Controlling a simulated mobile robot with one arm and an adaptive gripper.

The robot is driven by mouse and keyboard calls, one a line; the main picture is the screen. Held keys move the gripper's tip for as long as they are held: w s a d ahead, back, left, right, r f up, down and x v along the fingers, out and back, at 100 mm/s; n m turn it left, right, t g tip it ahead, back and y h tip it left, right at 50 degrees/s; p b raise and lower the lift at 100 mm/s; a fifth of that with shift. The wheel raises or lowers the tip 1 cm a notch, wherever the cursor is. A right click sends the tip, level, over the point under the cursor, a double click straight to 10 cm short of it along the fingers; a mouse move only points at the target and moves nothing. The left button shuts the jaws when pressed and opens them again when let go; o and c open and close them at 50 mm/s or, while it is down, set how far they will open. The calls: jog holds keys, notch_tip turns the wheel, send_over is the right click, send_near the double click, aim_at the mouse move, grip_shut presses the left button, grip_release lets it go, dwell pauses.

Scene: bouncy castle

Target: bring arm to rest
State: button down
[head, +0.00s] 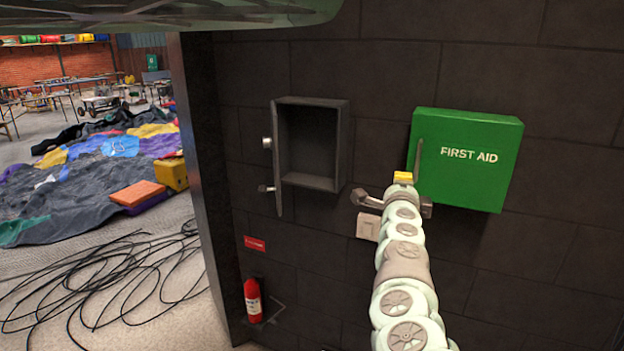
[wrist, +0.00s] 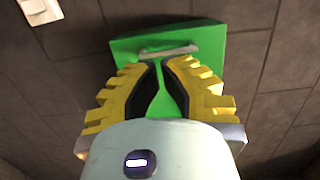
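My arm reaches up at the right of the head view. My gripper (head: 403,178) is at its far end, in front of the lower left part of the green first aid box (head: 470,172) on the dark wall. In the wrist view my gripper (wrist: 160,68) points its yellow fingers at the green box (wrist: 218,55). A narrow gap shows green between the dark pads, and nothing is held. The box's grey handle (wrist: 168,51) lies across, just beyond the fingertips. I cannot tell whether they touch it. The box looks closed.
A grey wall cabinet (head: 310,145) hangs to the left, its door (head: 277,160) open and its inside empty. A switch plate (head: 367,226) is below. A red fire extinguisher (head: 253,300) is lower left. Black cables (head: 110,290) lie over the floor at left.

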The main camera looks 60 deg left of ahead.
jog(key=shift+s+d, duration=0.2)
jog(key=shift+s, duration=0.85)
